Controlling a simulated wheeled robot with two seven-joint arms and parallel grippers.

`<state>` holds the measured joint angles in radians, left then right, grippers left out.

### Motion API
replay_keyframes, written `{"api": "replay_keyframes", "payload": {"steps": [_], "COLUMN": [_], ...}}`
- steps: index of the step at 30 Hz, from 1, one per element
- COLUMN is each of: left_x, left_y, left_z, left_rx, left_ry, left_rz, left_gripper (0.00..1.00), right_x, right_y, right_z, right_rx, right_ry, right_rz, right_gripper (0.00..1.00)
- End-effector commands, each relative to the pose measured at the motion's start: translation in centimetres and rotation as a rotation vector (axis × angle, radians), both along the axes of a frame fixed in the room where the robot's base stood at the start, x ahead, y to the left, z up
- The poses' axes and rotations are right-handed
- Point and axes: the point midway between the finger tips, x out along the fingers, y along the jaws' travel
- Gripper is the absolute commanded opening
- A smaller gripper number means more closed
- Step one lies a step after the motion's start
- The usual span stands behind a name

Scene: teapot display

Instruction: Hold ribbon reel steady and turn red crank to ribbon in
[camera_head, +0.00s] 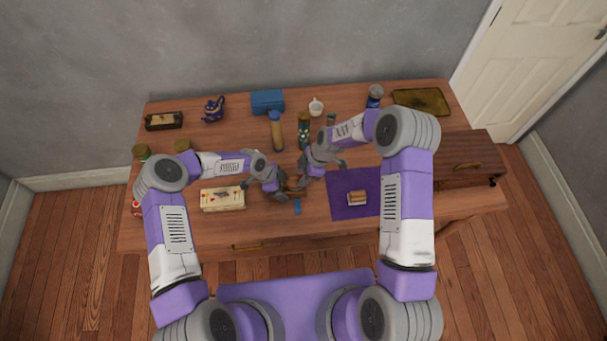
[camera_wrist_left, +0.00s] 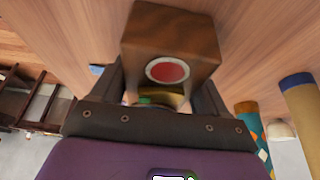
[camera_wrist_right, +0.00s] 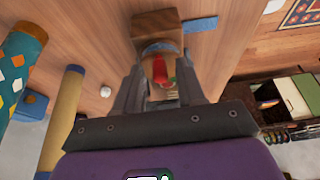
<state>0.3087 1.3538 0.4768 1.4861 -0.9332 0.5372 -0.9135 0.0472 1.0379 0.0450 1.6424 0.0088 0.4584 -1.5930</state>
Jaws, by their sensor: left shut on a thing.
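The ribbon reel is a wooden block (camera_wrist_left: 172,32) with a red disc on its face in the left wrist view. In the head view it sits mid-table, mostly hidden between my two grippers. My left gripper (camera_head: 284,190) is shut on the reel, with its fingers on both sides. The right wrist view shows the reel's wooden body (camera_wrist_right: 157,20) and the red crank (camera_wrist_right: 160,72). My right gripper (camera_wrist_right: 160,92) is open, with its fingers apart on either side of the crank. A short blue strip (camera_head: 297,207), perhaps ribbon, lies in front of the reel.
A tan cylinder with a blue cap (camera_head: 277,132) and a patterned cylinder (camera_head: 304,130) stand behind the grippers. A decorated box (camera_head: 222,199) lies to the left. A purple mat (camera_head: 340,185) lies to the right, and a wooden chest (camera_head: 468,156) stands at the far right.

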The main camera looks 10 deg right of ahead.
Motion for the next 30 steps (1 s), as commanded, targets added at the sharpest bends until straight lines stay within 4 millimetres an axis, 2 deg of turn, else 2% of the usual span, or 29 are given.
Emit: {"api": "replay_keyframes", "payload": {"steps": [1,7,20,30], "left_x": [0.05,0.05,0.04,0.04], "left_y": [0.00,0.00,0.00,0.00], "left_z": [0.04,0.04,0.04,0.04], "left_rx": [0.000,0.000,0.000,0.000], "left_ry": [-0.001,-0.001,-0.001,-0.001], "left_rz": [0.000,0.000,0.000,0.000], "left_gripper": [0.30,0.30,0.30,0.30], "right_x": [0.00,-0.01,-0.18,-0.91], "right_y": [-0.01,0.00,0.00,0.15], "right_z": [0.02,0.03,0.05,0.06], "right_rx": [0.000,0.000,-0.001,-0.002], "right_ry": [0.000,0.000,0.000,0.001], "right_rz": [0.000,0.000,-0.053,-0.296], "right_gripper": [0.30,0.00,0.00,0.00]}}
